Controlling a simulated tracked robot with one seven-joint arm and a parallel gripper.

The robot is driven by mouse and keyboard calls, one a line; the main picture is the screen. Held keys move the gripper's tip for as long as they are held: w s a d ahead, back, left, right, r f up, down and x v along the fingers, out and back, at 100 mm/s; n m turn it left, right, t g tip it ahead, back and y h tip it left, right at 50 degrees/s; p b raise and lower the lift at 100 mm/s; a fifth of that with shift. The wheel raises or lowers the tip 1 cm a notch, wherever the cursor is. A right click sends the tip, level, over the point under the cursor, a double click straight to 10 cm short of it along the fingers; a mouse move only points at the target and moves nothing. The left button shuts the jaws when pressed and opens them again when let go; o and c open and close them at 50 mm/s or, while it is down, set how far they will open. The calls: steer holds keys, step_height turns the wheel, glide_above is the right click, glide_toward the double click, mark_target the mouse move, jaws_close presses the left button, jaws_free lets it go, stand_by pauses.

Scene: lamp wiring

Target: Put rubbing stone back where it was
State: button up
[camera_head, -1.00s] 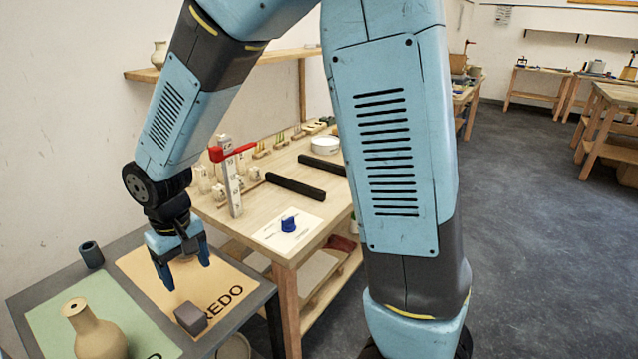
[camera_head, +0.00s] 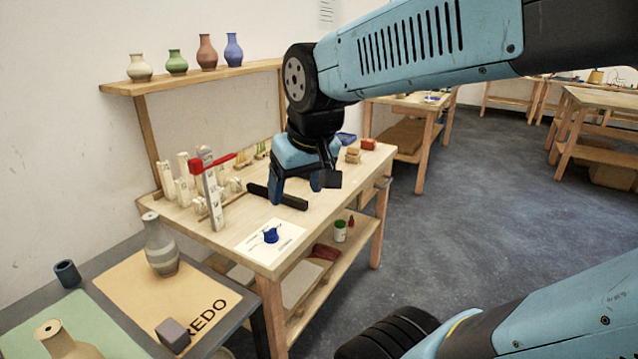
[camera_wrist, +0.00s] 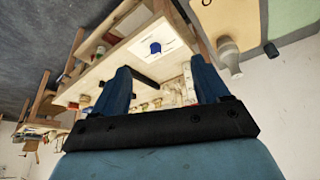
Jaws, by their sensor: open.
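The small dark grey block (camera_head: 173,335), which looks like the rubbing stone, lies on the tan mat marked REDO (camera_head: 130,290) on the grey side table. I cannot be sure that it is the stone. My gripper (camera_head: 296,190) is open above the wooden workbench (camera_head: 225,240), well to the right of the block and higher. Its two blue fingers show spread and empty in the wrist view (camera_wrist: 160,78). A dark bar (camera_head: 278,196) lies on the bench below the fingers.
A grey vase (camera_head: 160,246) stands at the mat's back, with a dark cup (camera_head: 67,273) and a tan vase (camera_head: 62,340) nearby. A white card with a blue piece (camera_head: 271,236) lies at the bench front. A red-armed post (camera_head: 210,195) stands left of my gripper.

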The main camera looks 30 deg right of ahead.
steer(key=shift+m+t, duration=0.4)
steer(key=shift+m, duration=0.1)
steer(key=shift+s+d+r, duration=0.2)
steer(key=shift+s+d, duration=0.15)
steer(key=shift+s, duration=0.25)
steer(key=shift+s+d+r, duration=0.25)
steer(key=shift+s+d, duration=0.15)
steer(key=shift+s, duration=0.25)
steer(key=shift+s+d+r, duration=0.2)
steer(key=shift+s+d, duration=0.15)
steer(key=shift+s, duration=0.25)
